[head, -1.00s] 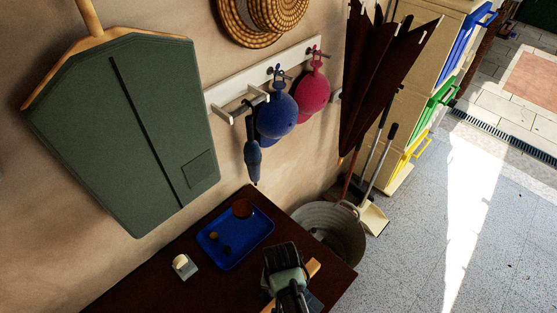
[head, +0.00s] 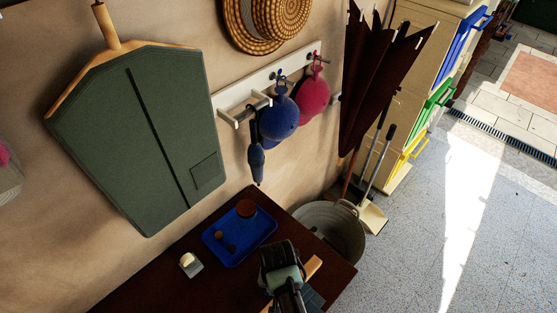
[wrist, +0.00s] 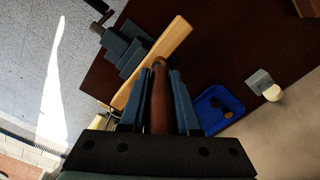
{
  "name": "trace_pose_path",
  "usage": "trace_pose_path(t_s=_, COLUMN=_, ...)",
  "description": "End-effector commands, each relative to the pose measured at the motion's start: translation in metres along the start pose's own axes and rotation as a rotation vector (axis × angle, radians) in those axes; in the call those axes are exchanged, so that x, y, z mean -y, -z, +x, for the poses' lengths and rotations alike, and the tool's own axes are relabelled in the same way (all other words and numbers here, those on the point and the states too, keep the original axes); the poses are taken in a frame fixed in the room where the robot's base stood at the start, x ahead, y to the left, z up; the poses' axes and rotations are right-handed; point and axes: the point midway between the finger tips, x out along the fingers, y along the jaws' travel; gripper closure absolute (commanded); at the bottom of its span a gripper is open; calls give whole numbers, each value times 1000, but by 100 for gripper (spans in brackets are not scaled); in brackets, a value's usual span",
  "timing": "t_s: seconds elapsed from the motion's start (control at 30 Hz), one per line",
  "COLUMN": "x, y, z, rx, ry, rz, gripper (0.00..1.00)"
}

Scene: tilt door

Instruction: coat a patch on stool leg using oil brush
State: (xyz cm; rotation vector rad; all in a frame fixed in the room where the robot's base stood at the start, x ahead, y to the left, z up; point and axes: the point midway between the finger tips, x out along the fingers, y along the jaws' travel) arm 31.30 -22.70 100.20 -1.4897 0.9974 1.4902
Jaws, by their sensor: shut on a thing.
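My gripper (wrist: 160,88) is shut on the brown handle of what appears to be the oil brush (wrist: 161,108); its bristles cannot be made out. In the head view my gripper (head: 282,268) is over the front of the dark table. The pale wooden stool leg (wrist: 165,52) lies slantwise in a blue-grey vise (wrist: 125,52), just beyond the fingertips in the wrist view. The leg (head: 313,266) is partly hidden behind my gripper in the head view. I cannot tell whether the brush touches it. No coated patch can be made out.
A blue tray (head: 251,250) with a round brown dish (head: 246,207) and small dark pieces lies on the table (head: 165,290). A small grey holder with a cream top (head: 191,265) stands beside it. A metal tub (head: 342,232) stands past the table's right end.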

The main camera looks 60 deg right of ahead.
Motion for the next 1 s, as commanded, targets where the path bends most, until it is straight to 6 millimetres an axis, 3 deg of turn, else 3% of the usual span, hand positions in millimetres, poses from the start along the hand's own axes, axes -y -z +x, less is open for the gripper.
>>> trace_pose_path(t_s=0.03, x=1, y=1, z=-9, rx=0, ry=0, rz=-1, gripper=100)
trace_pose_path(t_s=0.4, x=7, y=7, z=-39, rx=-1, ry=0, rz=-6, gripper=100)
trace_pose_path(t_s=1.0, x=8, y=8, z=-41, rx=0, ry=0, rz=-7, gripper=100)
